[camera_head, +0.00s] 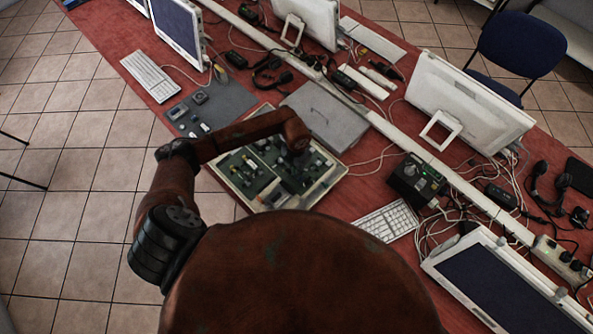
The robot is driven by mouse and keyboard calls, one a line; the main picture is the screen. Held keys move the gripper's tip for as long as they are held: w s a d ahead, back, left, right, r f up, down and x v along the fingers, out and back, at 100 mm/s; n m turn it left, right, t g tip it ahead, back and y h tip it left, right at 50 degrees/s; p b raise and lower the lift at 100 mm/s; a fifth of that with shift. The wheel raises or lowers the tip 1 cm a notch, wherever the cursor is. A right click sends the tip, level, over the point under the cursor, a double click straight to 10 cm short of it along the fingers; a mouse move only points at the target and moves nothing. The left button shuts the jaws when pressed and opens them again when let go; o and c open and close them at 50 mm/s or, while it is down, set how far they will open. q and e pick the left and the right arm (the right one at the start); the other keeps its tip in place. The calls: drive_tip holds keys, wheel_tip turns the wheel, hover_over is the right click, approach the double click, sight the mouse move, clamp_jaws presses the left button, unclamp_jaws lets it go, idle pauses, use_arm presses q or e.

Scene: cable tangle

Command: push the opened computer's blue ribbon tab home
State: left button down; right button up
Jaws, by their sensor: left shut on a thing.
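The opened computer (245,196) lies flat on the red table, a shallow pale case with green boards and small parts inside. My left arm comes in from the left and bends over it. My left gripper (301,170) points down into the right part of the case. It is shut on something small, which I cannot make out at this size. The blue ribbon tab cannot be told apart here; the gripper and arm cover that part of the case. My right gripper is not in view.
A grey flat panel (326,115) lies just behind the case. A grey mat (232,100) with small parts is at back left. A white keyboard (388,221) and a dark box (415,182) with loose cables lie to the right. Monitors stand around the table.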

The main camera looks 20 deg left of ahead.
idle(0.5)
use_arm(q)
drive_tip(key=shift+s+d, duration=0.3)
drive_tip(key=shift+d, duration=0.5)
drive_tip(key=c, duration=2.4)
unclamp_jaws()
drive_tip(key=shift+r, duration=0.1)
wheel_tip(320, 180, up, 12)
drive_tip(key=shift+f, duration=0.1)
